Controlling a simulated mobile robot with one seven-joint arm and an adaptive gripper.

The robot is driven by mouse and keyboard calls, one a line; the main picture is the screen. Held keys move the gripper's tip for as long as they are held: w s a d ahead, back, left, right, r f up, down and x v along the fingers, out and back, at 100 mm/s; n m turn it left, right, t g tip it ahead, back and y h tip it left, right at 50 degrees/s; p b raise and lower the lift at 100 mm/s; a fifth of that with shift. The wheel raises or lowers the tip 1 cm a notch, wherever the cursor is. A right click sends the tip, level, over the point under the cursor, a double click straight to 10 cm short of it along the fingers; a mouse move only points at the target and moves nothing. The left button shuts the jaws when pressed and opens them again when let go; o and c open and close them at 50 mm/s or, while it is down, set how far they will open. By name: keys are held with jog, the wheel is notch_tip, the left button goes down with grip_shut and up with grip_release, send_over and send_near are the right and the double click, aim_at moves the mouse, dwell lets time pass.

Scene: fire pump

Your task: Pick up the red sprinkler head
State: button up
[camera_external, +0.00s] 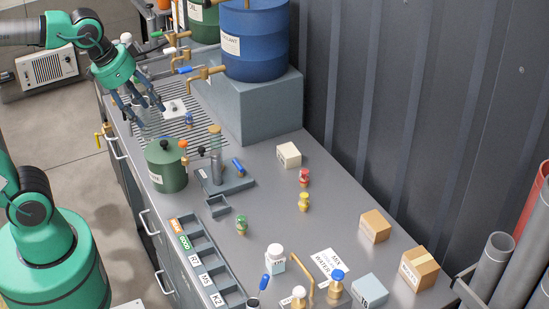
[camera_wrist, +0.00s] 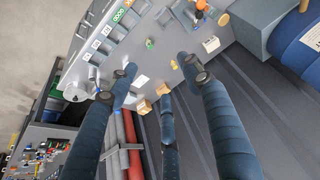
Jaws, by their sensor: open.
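The small red sprinkler head (camera_external: 304,178) stands on the grey bench top, between the cream box and the yellow sprinkler head (camera_external: 304,202). My gripper (camera_external: 138,104) is open and empty, high over the far left end of the bench by the ribbed drain area, well apart from the red head. In the wrist view my gripper's (camera_wrist: 160,82) fingers are spread, with nothing between them. A green sprinkler head (camera_external: 242,225) stands nearer the labelled tray.
The cream box (camera_external: 289,155) is just behind the red head. Cardboard boxes (camera_external: 375,226) stand to the right.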

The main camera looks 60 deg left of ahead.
jog(key=w+r+g+p, duration=0.1)
jog(key=w+p, duration=0.2)
jog(key=w, duration=1.3)
jog(key=m+g+p, duration=0.1)
jog(key=g+p, duration=0.3)
jog(key=p, duration=0.2)
send_over(303, 170)
notch_tip(303, 170, down, 32)
jog(key=shift+w+a+r, duration=0.2)
jog(key=shift+d+f, duration=0.1)
jog(key=shift+f, duration=4.25)
jog(key=shift+f, duration=0.1)
